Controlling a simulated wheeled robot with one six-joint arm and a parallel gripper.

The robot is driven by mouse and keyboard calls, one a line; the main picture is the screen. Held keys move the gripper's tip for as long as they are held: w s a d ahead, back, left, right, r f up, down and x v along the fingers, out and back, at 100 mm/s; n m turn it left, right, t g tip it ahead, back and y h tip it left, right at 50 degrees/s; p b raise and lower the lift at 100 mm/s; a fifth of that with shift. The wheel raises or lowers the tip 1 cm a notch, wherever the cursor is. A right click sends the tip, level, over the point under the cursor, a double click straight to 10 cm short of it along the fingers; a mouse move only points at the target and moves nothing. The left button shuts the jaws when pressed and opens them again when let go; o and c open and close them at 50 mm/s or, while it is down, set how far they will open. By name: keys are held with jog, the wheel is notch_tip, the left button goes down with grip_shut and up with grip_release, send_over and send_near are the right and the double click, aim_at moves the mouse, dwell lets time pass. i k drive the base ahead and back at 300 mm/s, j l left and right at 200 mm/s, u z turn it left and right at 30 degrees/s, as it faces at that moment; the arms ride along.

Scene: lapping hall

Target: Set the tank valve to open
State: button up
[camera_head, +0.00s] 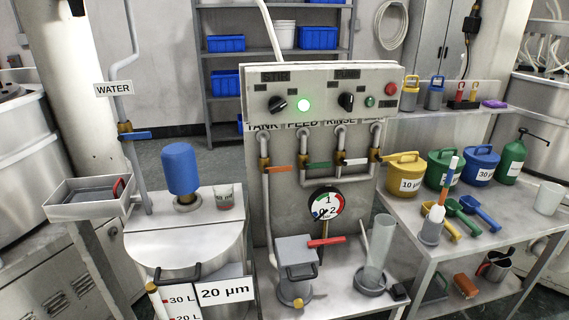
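The control panel (345,78) stands in the middle, with the words TANK, FEED and RINSE along its lower edge. Under the word TANK, a grey pipe carries a brass valve body (264,163) with an orange lever (281,167). The orange lever points right, roughly level and across the upright pipe. Next to it, under FEED, is a valve with a green lever (318,165), and under RINSE one with a white lever (355,161). Both of these levers also lie roughly level. My gripper is not in view.
A blue-lever valve (135,135) sits on the WATER pipe at left. A red lever (326,241) sticks out below the round gauge (327,204). A blue cylinder (181,167) stands on the tank at left. The right bench (405,215) holds colored pots and scoops.

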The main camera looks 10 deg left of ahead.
aim_at(268, 170)
jog(key=i+j, duration=0.2)
jog(key=j, duration=0.15)
jog(key=i+j, duration=0.15)
jog(key=j, duration=0.2)
jog(key=i+j, duration=0.2)
jog(key=j, duration=0.15)
jog(key=i+j, duration=0.15)
jog(key=j, duration=0.25)
